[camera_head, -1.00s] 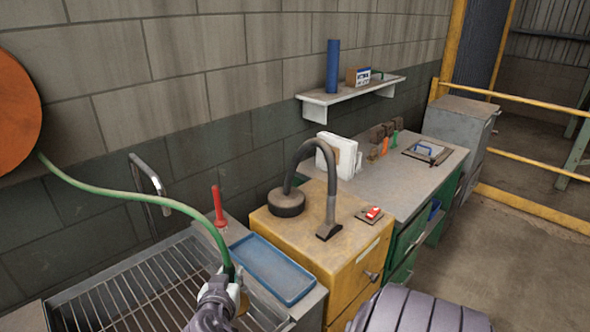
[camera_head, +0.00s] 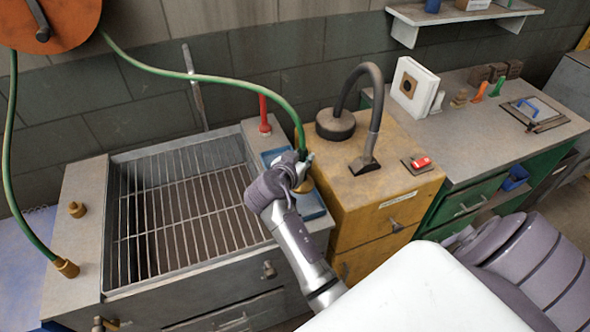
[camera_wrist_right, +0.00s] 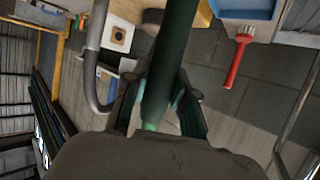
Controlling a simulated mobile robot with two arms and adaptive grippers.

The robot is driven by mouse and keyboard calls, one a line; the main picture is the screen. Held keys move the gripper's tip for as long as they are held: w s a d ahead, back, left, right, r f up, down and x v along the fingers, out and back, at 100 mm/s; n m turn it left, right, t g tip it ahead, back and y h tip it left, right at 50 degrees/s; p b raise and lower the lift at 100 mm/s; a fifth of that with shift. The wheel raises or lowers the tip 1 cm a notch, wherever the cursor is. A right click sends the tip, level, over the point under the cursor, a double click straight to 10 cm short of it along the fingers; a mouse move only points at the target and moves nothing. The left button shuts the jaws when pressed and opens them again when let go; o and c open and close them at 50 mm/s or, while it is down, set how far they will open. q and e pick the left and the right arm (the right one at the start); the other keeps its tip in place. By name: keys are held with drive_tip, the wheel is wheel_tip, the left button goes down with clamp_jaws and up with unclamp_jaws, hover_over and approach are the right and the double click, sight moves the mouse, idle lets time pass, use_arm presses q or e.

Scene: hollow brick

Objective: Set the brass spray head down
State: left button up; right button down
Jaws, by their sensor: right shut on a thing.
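The brass spray head (camera_head: 304,186) shows as a small brass end beneath my right gripper (camera_head: 299,170), at the end of a green hose (camera_head: 215,75). My right gripper is shut on it. In the wrist view a dark green cylinder (camera_wrist_right: 171,60) stands between my right fingers (camera_wrist_right: 158,98); the brass part is hidden there. In the head view the gripper overlaps the blue tray (camera_head: 314,206) beside the sink. I cannot tell whether the spray head touches the tray. My left gripper is not in view.
A sink with a wire grate (camera_head: 180,205) lies left of the tray. A red-handled tool (camera_head: 264,115) stands behind it. A yellow cabinet (camera_head: 385,205) with a black bent-arm device (camera_head: 375,110) is close on the right. An orange hose reel (camera_head: 60,20) hangs at upper left.

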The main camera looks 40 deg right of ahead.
use_arm(q)
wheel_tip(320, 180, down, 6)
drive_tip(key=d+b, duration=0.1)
drive_tip(key=b, duration=0.4)
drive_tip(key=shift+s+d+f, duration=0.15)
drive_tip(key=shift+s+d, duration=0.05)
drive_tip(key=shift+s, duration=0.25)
use_arm(e)
drive_tip(key=w+f, duration=0.5)
drive_tip(key=f, duration=0.2)
drive_tip(key=shift+d, duration=0.4)
drive_tip(key=shift+f, duration=0.25)
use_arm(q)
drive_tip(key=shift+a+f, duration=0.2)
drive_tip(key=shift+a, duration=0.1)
use_arm(e)
drive_tip(key=c, duration=0.9)
unclamp_jaws()
drive_tip(key=shift+c, duration=0.2)
drive_tip(key=shift+s, duration=0.1)
